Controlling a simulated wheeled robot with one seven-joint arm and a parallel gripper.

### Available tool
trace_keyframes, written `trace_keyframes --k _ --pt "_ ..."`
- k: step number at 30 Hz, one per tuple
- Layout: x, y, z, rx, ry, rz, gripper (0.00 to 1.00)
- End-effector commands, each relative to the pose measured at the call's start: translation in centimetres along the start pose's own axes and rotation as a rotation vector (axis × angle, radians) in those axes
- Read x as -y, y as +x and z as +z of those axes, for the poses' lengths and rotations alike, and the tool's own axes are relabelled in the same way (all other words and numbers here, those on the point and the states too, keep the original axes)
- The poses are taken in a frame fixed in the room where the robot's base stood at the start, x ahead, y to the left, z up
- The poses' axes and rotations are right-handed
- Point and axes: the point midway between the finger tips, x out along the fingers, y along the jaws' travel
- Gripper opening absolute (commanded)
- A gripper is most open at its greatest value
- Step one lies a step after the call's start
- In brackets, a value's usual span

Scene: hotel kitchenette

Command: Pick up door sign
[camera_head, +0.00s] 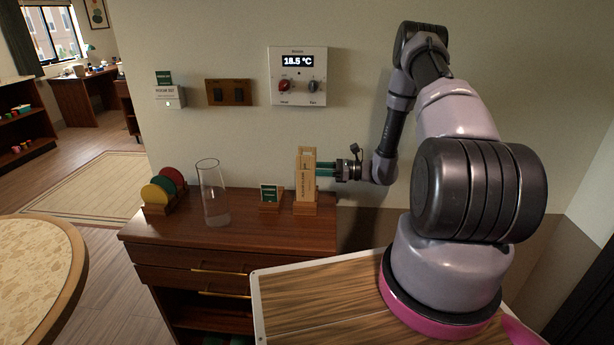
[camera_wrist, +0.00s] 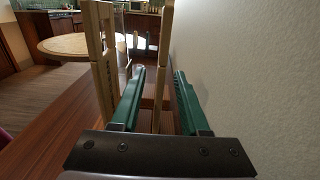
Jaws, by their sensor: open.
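The door sign, a tall light-wood plate with upright lettering (camera_head: 305,176), stands upright in a wooden stand (camera_head: 305,208) on the cabinet top. My gripper (camera_head: 325,169) is at its right side, level with its upper half, pointing left. In the wrist view my gripper's green fingers (camera_wrist: 158,98) are spread apart. A thin light-wood plate (camera_wrist: 163,65) shows edge-on between them, and more light-wood pieces (camera_wrist: 97,60) stand outside the left finger. I cannot tell for sure which of these plates is the lettered one. No grip on any plate shows.
A small green card in a wooden block (camera_head: 270,195), a clear glass vase (camera_head: 213,192) and coloured discs in a rack (camera_head: 164,188) stand left of the sign. The wall (camera_wrist: 250,70) runs close to my gripper's right in the wrist view. A thermostat (camera_head: 298,76) hangs above.

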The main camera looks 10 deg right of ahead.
Motion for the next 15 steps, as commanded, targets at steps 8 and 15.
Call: trace_keyframes --k 8,15 --pt "0.05 1.37 0.01 -0.001 -0.001 -0.001 0.45" --pt "0.05 1.35 0.01 -0.001 -0.001 -0.001 0.0"
